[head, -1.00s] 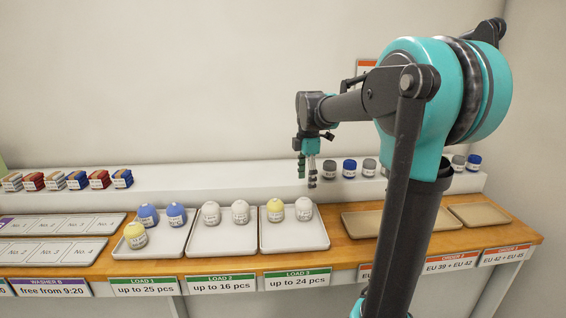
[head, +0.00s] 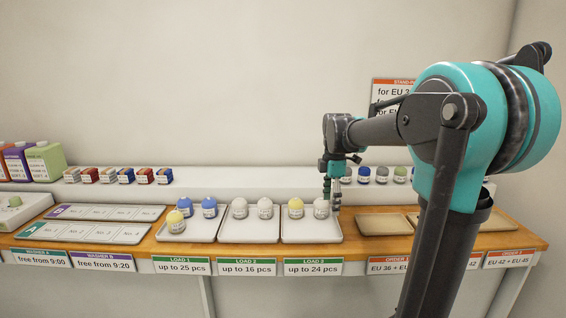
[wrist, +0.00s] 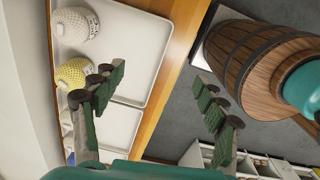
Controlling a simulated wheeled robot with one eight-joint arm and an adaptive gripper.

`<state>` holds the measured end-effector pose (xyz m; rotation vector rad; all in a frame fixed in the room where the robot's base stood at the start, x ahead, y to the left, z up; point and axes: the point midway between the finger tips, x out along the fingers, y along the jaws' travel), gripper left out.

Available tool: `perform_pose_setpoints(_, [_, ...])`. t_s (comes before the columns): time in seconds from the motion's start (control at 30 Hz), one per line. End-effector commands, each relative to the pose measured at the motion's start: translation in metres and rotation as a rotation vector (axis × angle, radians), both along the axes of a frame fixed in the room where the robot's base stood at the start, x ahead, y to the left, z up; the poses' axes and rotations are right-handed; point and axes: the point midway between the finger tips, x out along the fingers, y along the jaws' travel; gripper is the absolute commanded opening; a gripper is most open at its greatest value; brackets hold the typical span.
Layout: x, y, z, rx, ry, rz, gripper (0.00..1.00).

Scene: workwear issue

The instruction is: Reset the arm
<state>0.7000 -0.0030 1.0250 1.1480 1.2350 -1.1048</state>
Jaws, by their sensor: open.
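My gripper (head: 332,192) is at the end of my teal and dark grey arm, in front of the raised white shelf. In the head view it stands beside the right end of the LOAD 3 tray (head: 312,236). In the wrist view its two green-padded fingers (wrist: 158,105) are spread wide apart with nothing between them. A white bundle (head: 321,208) and a yellow-topped bundle (head: 296,207) sit in the LOAD 3 tray.
The LOAD 2 tray (head: 252,237) holds two white bundles; the LOAD 1 tray (head: 190,234) holds two blue and one yellow. Tan order trays (head: 385,225) lie at the right. Small boxes and rolls line the shelf (head: 240,180). A wooden barrel (wrist: 250,55) shows in the wrist view.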

Motion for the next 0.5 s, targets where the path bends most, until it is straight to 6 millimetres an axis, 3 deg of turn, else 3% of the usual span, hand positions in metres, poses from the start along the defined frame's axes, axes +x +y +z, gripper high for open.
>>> perform_pose_setpoints(0.27, [-0.018,-0.006,-0.021,0.011,-0.034,-0.171,0.73])
perform_pose_setpoints(0.5, [-0.047,-0.013,-0.051,0.037,-0.08,-0.423,0.73])
